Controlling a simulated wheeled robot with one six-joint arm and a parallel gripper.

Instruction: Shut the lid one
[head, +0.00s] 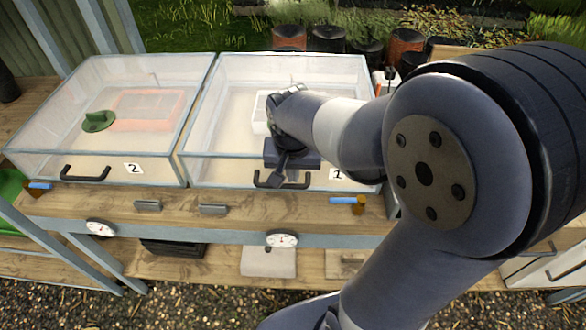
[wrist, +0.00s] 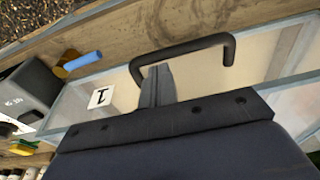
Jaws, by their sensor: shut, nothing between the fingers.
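Lid one (head: 235,174) is the clear framed cover of the right-hand box, marked with a "1" label (head: 337,174) and a black handle (head: 262,181). It appears lowered over its box, though my arm hides part of it. My gripper (head: 283,178) is shut and empty, at the front of lid one by the handle. In the wrist view the closed fingers (wrist: 157,82) point toward the handle (wrist: 190,46) and overlap one end of it. I cannot tell whether they touch. The "1" label (wrist: 101,97) also shows there.
Lid two (head: 62,152) covers the left-hand box, which holds a green item (head: 98,121) and an orange tray (head: 150,108). A wooden shelf edge (head: 180,205) with two gauges runs along the front. Dark and rust pots (head: 328,39) stand behind.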

